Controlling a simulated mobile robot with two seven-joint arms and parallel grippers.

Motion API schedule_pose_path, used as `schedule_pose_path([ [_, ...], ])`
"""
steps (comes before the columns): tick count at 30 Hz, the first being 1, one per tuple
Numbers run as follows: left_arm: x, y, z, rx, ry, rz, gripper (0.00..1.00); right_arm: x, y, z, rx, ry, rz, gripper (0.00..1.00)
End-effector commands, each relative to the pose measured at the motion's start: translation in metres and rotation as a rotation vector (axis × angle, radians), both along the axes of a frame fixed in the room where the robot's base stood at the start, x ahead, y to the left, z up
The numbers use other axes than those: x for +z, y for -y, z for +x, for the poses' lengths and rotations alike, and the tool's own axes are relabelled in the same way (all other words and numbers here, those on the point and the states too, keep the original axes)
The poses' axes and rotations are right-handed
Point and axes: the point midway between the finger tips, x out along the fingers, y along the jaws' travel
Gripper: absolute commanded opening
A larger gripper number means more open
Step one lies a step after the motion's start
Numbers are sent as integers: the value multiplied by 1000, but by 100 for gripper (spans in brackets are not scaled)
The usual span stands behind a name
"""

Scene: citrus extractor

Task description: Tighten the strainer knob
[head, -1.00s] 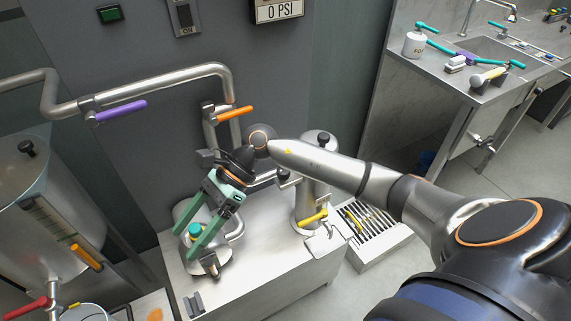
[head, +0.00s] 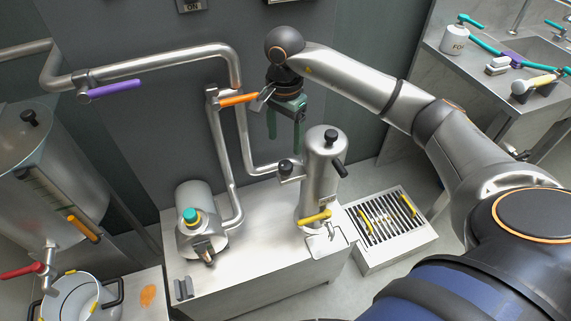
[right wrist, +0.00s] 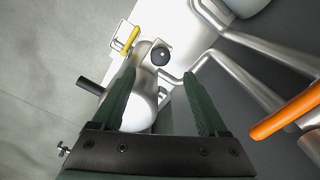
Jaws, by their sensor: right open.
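A steel upright canister (head: 318,185), which looks like the strainer, stands on the steel bench. It has a small black knob (head: 331,136) on top, a black bar handle (head: 340,168) on its right and a round black knob (head: 285,167) on a fitting at its left. I cannot tell for certain which is the strainer knob. My right gripper (head: 284,138) is open and empty, pointing down above and behind the left fitting. In the right wrist view the canister (right wrist: 143,105) lies beyond the open fingers (right wrist: 160,82), with a round black knob (right wrist: 161,55) past them. My left gripper is not in view.
An orange-handled valve (head: 238,99) on the wall pipe is close left of my right gripper. A pump with a teal cap (head: 191,215) stands at the bench's left. A yellow lever (head: 315,217) is at the canister's foot, beside a floor grate (head: 385,218).

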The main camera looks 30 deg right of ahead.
Motion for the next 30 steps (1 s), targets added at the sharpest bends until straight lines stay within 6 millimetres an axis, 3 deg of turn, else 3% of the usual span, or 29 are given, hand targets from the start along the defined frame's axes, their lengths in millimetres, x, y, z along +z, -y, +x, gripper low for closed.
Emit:
schedule_pose_path([
  [9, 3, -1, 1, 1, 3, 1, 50, -67, -1, -1, -2, -4, 3, 76],
  [15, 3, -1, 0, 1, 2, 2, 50, -94, -1, 0, -2, -2, 4, 76],
  [28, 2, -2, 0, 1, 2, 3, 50, -104, -1, 0, 0, 1, 3, 76],
  [30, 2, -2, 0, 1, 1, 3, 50, -104, -1, 0, -1, 0, 3, 68],
])
